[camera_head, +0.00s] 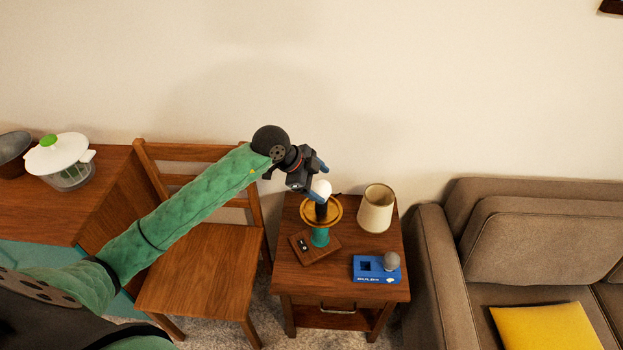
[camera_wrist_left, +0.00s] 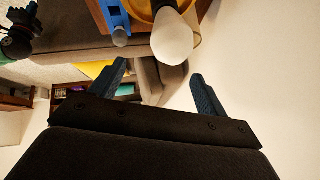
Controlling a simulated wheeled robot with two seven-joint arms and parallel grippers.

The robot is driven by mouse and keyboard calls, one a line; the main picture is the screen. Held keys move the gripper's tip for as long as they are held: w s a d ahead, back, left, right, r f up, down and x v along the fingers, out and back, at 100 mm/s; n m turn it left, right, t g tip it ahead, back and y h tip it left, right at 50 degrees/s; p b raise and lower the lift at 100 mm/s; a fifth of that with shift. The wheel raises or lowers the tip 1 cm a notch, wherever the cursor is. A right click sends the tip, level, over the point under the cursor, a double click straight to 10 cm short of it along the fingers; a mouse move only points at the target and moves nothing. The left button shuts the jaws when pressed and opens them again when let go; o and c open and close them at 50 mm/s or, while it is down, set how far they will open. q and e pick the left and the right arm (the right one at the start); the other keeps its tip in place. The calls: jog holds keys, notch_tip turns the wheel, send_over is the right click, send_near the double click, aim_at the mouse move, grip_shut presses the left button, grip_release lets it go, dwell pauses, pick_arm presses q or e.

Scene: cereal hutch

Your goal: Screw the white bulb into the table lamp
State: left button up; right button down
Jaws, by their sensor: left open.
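The white bulb (camera_head: 322,188) stands upright on top of the table lamp's dark socket; I cannot tell how deeply it is seated. The table lamp has a green stem (camera_head: 320,237), a gold ring (camera_head: 307,212) and a wooden base (camera_head: 315,247), without its shade. My left gripper (camera_head: 317,175) is open and empty, beside and slightly above the bulb. In the left wrist view the white bulb (camera_wrist_left: 172,40) is just beyond the open fingers of the gripper (camera_wrist_left: 160,82), apart from them. A dark part at that view's left edge looks like my right gripper (camera_wrist_left: 24,20); its jaws are unclear.
A blue bulb box (camera_head: 370,278) holds a grey bulb (camera_head: 391,261) at the front right. A wooden chair (camera_head: 200,270) is left, a sofa (camera_head: 440,270) right, and the wall is behind.

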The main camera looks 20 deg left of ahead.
aim_at(318, 185)
pick_arm(q)
jog(key=shift+w+a+f+n+y, duration=0.1)
jog(key=shift+w+a+n+y, duration=0.15)
jog(key=shift+a, duration=0.35)
jog(key=shift+w+a+f+n+y, duration=0.1)
jog(key=shift+a+y, duration=0.25)
jog(key=shift+a, duration=0.2)
jog(key=shift+f, duration=0.15)
jog(key=p+x, duration=0.2)
jog(key=x, duration=0.4)
jog(key=shift+x, duration=0.75)
pick_arm(e)
notch_tip(318, 185, down, 8)
jog(key=s+d, duration=0.1)
jog(key=shift+s+d, duration=0.25)
jog(key=shift+s, duration=0.1)
pick_arm(q)
jog(key=c, duration=1.1)
jog(key=shift+o, duration=0.2)
jog(key=m+g, duration=0.1)
jog(key=m, duration=0.1)
jog(key=shift+m+h, duration=0.3)
jog(key=shift+m, duration=0.05)
jog(key=shift+s+m+g, duration=0.15)
jog(key=shift+m+g, duration=0.35)
jog(key=shift+m, duration=0.1)
pick_arm(e)
jog(key=shift+f, duration=0.35)
